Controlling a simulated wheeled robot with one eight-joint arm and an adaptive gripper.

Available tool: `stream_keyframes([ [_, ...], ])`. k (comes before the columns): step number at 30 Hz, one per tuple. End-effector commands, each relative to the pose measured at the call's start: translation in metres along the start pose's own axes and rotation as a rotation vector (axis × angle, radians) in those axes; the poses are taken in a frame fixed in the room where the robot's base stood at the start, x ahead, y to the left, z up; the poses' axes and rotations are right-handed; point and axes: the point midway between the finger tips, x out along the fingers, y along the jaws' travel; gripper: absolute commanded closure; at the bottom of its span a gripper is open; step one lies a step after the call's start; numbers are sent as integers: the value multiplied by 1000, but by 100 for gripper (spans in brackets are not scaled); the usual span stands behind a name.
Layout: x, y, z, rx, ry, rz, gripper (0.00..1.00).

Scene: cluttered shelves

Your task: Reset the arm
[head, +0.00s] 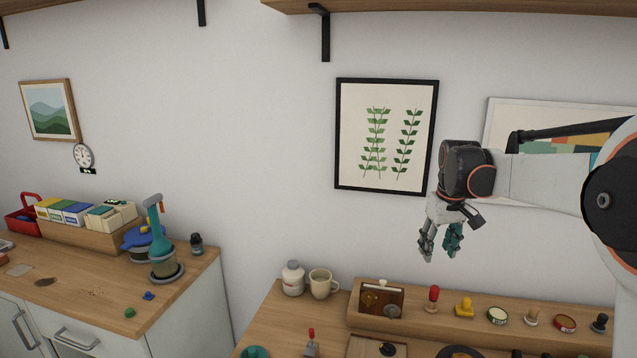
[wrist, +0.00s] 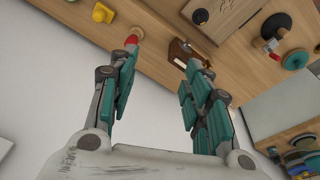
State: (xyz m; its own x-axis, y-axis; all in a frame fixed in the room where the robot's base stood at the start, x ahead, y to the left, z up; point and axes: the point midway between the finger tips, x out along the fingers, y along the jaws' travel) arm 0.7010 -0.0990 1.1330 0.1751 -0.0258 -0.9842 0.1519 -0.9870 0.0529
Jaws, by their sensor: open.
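My gripper (head: 440,243) hangs from my raised arm at the right of the head view, in front of the wall and above the right-hand counter. Its fingers point down. In the wrist view the gripper (wrist: 160,75) has its two teal-padded fingers spread apart with nothing between them. Beyond the fingertips, the wrist view shows a red-topped peg (wrist: 133,36) and a brown wooden box (wrist: 183,53) on the counter, both apart from the fingers.
The right counter's raised ledge holds a wooden box (head: 382,299), a red-topped peg (head: 433,298), a yellow piece (head: 464,307) and several small items. A white jar (head: 293,278) and a mug (head: 322,284) stand left. A shelf (head: 450,7) hangs overhead. A cluttered left counter (head: 100,293) stands apart.

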Motion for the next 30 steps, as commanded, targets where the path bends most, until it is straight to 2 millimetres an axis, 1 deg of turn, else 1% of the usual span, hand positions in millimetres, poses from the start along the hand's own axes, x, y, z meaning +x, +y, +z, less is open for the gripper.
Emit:
stream_keyframes([
  [1,-12,-9,13,4,18,4,55],
  [6,-42,-34,51,27,79,16,55],
  [10,-59,-52,84,44,125,23,55],
  [15,-73,-75,130,67,187,28,55],
  [19,-77,-92,166,85,236,30,55],
  [23,-76,-107,202,102,283,29,55],
  [26,-72,-118,230,116,320,26,55],
  [30,-60,-132,267,134,372,22,55],
])
